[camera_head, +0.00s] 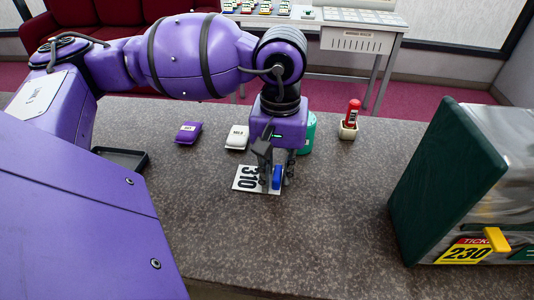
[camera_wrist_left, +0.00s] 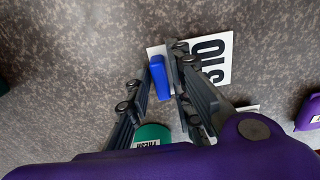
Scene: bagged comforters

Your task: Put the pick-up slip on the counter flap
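The pick-up slip is a white card (camera_head: 245,181) with a black "310", on or just above the grey counter; it also shows in the left wrist view (camera_wrist_left: 213,63). A blue upright tab (camera_head: 276,178) stands at its right end and shows in the left wrist view (camera_wrist_left: 159,78). My left gripper (camera_head: 275,180) points down with a finger on each side of the tab. Narrow gaps seem to show beside the tab, so the fingers look open around it. I cannot make out a separate counter flap. My right gripper is not in view.
A green object (camera_head: 309,134) stands just behind my left gripper. A white tag (camera_head: 237,137), a purple tag (camera_head: 188,132) and a black tray (camera_head: 122,158) lie left; a red stamp (camera_head: 351,114) stands right. A bagged item (camera_head: 450,185) labelled 230 fills the right. The front middle counter is clear.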

